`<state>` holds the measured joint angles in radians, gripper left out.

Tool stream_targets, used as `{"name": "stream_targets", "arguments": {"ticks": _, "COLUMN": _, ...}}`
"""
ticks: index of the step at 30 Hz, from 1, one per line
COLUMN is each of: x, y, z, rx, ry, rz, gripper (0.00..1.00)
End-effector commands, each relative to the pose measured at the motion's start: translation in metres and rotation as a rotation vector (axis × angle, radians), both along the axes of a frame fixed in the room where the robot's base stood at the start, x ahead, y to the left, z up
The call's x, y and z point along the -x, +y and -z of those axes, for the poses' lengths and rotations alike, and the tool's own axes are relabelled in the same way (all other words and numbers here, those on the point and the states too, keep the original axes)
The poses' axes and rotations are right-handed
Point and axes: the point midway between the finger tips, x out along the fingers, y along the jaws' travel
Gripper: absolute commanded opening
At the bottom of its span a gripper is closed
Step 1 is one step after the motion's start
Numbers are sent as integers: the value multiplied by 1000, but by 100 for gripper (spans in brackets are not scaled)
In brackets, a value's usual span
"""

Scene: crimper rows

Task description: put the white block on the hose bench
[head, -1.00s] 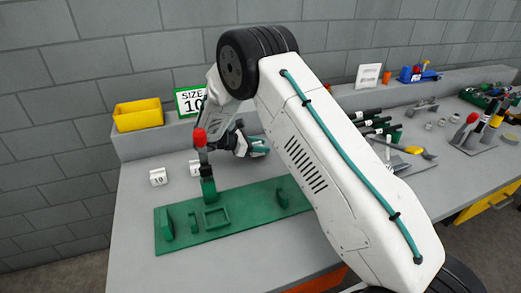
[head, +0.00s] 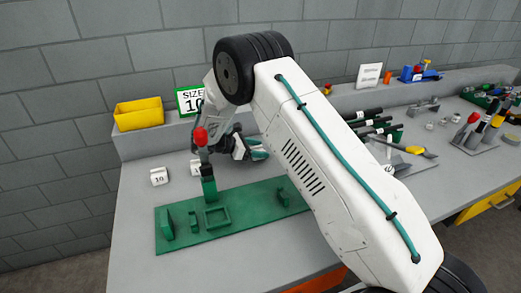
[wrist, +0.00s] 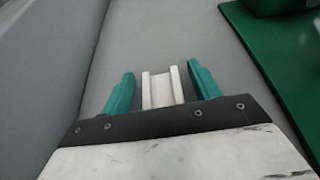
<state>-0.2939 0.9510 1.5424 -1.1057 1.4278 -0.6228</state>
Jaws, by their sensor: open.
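My gripper (head: 262,151) is low over the grey bench (head: 135,225), behind the green base plate, with its teal fingers toward the right. In the wrist view my gripper (wrist: 160,82) is open, with one finger on each side of a white block (wrist: 162,88). The block has a channel-like shape with raised sides, and a small gap shows beside each finger. I cannot make this block out in the head view. Two other small white blocks stand on the bench at the left: one marked 10 (head: 159,177) and one partly hidden (head: 196,168).
A green base plate (head: 235,226) with a red-knobbed lever (head: 200,137) stands in front of my gripper. A yellow bin (head: 138,113) and a size 10 sign (head: 190,100) are on the rear ledge. Black hoses (head: 368,122) lie to the right, beyond my arm.

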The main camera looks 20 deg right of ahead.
Motion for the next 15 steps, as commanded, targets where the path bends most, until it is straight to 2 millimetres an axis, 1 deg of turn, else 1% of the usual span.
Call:
{"name": "stream_targets", "arguments": {"ticks": 1, "x": -1, "y": 9, "z": -4, "rx": -1, "ry": -2, "rz": -4, "gripper": 62}}
{"name": "stream_targets", "arguments": {"ticks": 9, "x": -1, "y": 63, "z": -26, "rx": -2, "ry": -2, "rz": -3, "gripper": 62}}
{"name": "stream_targets", "arguments": {"ticks": 12, "x": 0, "y": 79, "z": -32, "rx": -2, "ry": 0, "rz": -2, "gripper": 62}}
{"name": "stream_targets", "arguments": {"ticks": 15, "x": 0, "y": 91, "z": -37, "rx": -1, "ry": -1, "rz": -2, "gripper": 62}}
